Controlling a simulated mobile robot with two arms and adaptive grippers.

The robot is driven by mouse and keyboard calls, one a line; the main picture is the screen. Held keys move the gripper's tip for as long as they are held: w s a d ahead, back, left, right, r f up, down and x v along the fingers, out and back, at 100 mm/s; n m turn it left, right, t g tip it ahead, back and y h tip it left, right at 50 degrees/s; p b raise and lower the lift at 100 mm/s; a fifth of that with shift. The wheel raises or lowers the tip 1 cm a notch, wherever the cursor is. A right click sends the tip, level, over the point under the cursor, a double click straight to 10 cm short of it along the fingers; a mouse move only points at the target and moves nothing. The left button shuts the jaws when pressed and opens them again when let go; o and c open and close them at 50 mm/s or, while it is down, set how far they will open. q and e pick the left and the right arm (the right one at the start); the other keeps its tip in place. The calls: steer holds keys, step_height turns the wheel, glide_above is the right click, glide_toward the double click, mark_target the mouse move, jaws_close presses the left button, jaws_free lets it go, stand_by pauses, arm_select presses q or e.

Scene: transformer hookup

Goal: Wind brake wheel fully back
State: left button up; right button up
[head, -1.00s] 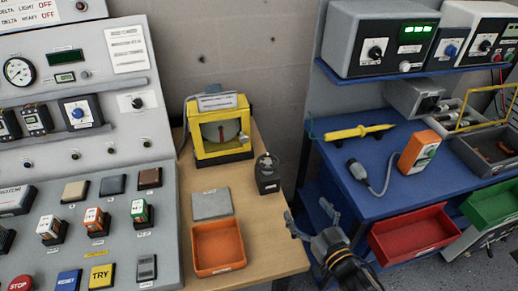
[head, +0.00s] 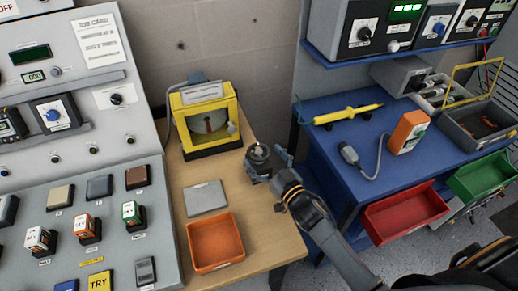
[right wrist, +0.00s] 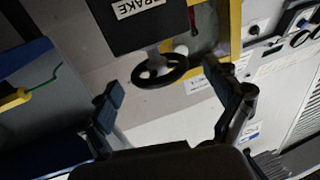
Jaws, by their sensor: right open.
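The brake wheel (head: 258,152) is a small dark handwheel on top of a black block on the wooden bench. In the right wrist view the black wheel (right wrist: 160,70) stands out from the black block (right wrist: 145,28) labelled BRAKE. My right gripper (head: 268,166) is open at the block, its fingers spread to either side in the head view. In the right wrist view the wheel lies between and a little beyond the open fingertips (right wrist: 170,88), with no visible contact. The gripper partly hides the block in the head view. My left gripper is not in view.
A grey plate (head: 205,198) and an orange tray (head: 216,243) lie on the bench (head: 262,255). The grey control console (head: 110,225) is at left. A blue bench (head: 345,130) with a red bin (head: 405,213) is at right.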

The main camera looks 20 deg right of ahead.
steer(key=shift+w+a, duration=0.15)
steer(key=shift+w, duration=0.55)
steer(key=shift+w+a, duration=0.15)
steer(key=shift+w, duration=0.4)
steer(key=c, duration=1.2)
steer(key=shift+o, duration=0.2)
steer(key=shift+r+n+y+p, duration=0.15)
steer(key=shift+n+y+p, duration=0.55)
steer(key=shift+y, duration=0.2)
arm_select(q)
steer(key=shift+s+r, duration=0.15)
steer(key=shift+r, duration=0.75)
arm_select(e)
steer(key=shift+n+g+y, duration=0.6)
steer(key=shift+g+y, duration=0.1)
steer(key=shift+y, duration=0.3)
steer(key=o, duration=1.2)
steer(key=shift+c, duration=0.2)
